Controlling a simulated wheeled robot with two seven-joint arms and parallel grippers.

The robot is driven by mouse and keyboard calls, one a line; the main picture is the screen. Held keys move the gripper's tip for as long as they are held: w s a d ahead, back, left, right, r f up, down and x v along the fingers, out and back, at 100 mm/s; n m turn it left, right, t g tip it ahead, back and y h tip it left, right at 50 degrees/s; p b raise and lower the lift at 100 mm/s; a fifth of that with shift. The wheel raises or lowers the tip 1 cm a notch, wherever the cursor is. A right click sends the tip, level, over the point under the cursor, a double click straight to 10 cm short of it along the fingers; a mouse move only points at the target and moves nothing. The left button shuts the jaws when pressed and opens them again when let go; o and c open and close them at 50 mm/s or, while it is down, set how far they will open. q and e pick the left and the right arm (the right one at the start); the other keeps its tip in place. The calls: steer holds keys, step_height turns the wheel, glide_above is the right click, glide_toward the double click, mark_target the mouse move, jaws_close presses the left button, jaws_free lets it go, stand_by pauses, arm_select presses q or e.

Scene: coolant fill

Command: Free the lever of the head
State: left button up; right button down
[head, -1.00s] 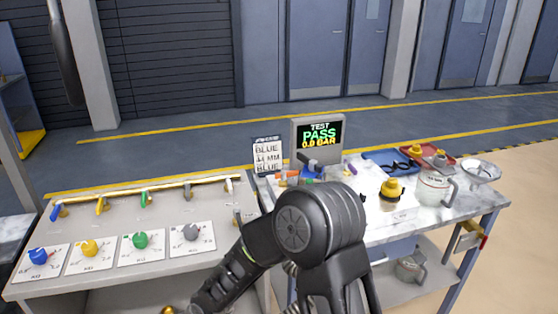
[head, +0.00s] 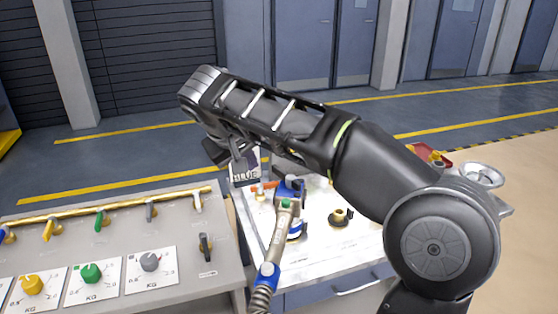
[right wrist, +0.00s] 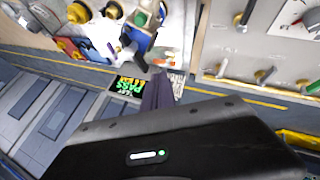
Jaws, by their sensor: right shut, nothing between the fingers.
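The blue fill head (head: 290,188) stands on the white table, with a pale handle and a ribbed hose (head: 260,297) running toward me. A green button shows on its handle. In the right wrist view the blue head (right wrist: 138,42) is at the top centre, with a dark lever-like part (right wrist: 133,57) on it. My right gripper (head: 234,152) is up and left of the head, apart from it. In the right wrist view its dark fingers (right wrist: 158,92) are together and empty. Whether anything holds the lever is too small to tell. My left gripper is out of view.
A grey panel (head: 217,239) with coloured taps and dials stands at the left. A card reading BLUE (head: 244,172) is behind the head. A yellow-black fitting (head: 340,217) stands to its right. My right arm hides much of the table's back; the PASS screen (right wrist: 128,85) shows in the wrist view.

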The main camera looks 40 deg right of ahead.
mark_target(286, 178)
steer(key=w+d+f+p, duration=0.3)
steer(key=d+f, duration=0.5)
stand_by(0.7)
